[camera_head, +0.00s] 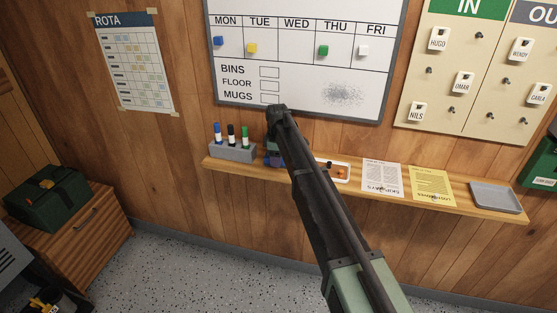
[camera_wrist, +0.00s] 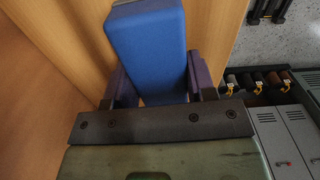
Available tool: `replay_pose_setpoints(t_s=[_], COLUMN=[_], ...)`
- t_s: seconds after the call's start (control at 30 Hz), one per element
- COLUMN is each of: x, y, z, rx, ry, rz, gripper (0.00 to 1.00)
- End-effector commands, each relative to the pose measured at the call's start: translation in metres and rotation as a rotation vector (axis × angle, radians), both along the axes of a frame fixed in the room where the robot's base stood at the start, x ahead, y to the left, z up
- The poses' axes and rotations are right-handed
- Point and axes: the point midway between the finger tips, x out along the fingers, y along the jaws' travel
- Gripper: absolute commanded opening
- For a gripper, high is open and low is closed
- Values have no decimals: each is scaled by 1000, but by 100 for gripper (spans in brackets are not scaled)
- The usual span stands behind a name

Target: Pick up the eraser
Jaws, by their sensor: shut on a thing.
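The eraser (camera_wrist: 150,45) is a blue block with rounded corners in the upper middle of the wrist view. My gripper (camera_wrist: 158,85) is shut on it, with one dark purple finger along each side. In the head view my gripper (camera_head: 273,158) is at the wall shelf, just right of the marker holder, and my arm hides most of it and the eraser. I cannot tell whether the eraser touches the shelf.
The wooden shelf (camera_head: 345,182) carries a grey holder (camera_head: 233,152) with several markers, a white tray (camera_head: 342,180), white and yellow papers and a grey tray (camera_head: 496,198). The whiteboard (camera_head: 300,60) hangs above. A cabinet (camera_head: 90,235) stands at the left.

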Motion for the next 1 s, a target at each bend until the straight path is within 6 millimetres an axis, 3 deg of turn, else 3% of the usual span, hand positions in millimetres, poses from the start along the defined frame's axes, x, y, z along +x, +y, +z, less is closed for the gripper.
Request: replay_pose_setpoints(t_s=[0.17, 0.37, 0.47, 0.7, 0.8, 1.0], x=[0, 0, 0, 0, 0, 0], y=[0, 0, 0, 0, 0, 0], z=[6, 33, 58, 147, 176, 202], rx=[0, 0, 0, 0, 0, 0], ry=[0, 0, 0, 0, 0, 0], rz=[0, 0, 0, 0, 0, 0], gripper=[27, 27, 27, 27, 27, 27])
